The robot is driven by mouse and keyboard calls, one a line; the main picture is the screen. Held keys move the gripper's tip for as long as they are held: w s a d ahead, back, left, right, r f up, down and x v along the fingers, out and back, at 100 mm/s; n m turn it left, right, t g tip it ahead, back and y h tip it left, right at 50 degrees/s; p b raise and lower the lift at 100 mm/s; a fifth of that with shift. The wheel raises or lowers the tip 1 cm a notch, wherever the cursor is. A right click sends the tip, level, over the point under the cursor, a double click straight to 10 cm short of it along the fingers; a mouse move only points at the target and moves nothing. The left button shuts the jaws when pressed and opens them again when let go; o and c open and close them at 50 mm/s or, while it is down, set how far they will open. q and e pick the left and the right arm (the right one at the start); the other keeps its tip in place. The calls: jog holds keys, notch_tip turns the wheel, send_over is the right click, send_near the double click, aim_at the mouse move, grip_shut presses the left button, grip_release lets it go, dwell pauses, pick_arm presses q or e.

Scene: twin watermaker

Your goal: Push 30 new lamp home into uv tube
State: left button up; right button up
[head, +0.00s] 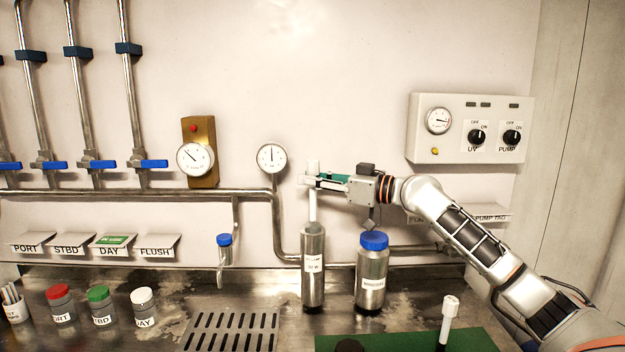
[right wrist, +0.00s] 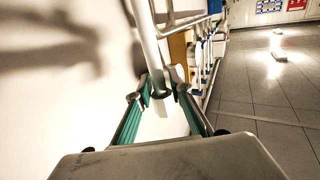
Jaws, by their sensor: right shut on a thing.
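The new lamp (head: 313,208) is a slim white rod with a wider white cap, upright above the steel UV tube (head: 313,280). Its lower end meets or enters the tube's top; how deep it sits inside is hidden. My right gripper (head: 313,181) reaches in from the right and is shut on the lamp near its cap, well above the tube. In the right wrist view the green-sided fingers (right wrist: 162,96) close around the lamp (right wrist: 146,35). My left gripper is not in view.
A blue-capped steel bottle (head: 371,280) stands right of the tube, below my right wrist. Another white lamp-like piece (head: 449,315) stands on the green mat (head: 410,341). A drain grate (head: 232,331) lies at front left. Pipes (head: 140,193) and gauges (head: 271,157) line the wall behind.

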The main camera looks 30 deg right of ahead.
aim_at(315, 219)
jog(key=shift+f+b, duration=1.1)
jog(key=shift+f, duration=0.3)
jog(key=shift+f+b, duration=1.15)
jog(key=shift+f, duration=0.35)
jog(key=shift+f, duration=0.35)
jog(key=shift+f+b, duration=1.05)
jog(key=shift+f+b, duration=0.4)
jog(key=shift+f, duration=0.15)
jog(key=shift+a+f, duration=0.15)
jog(key=shift+f, duration=0.3)
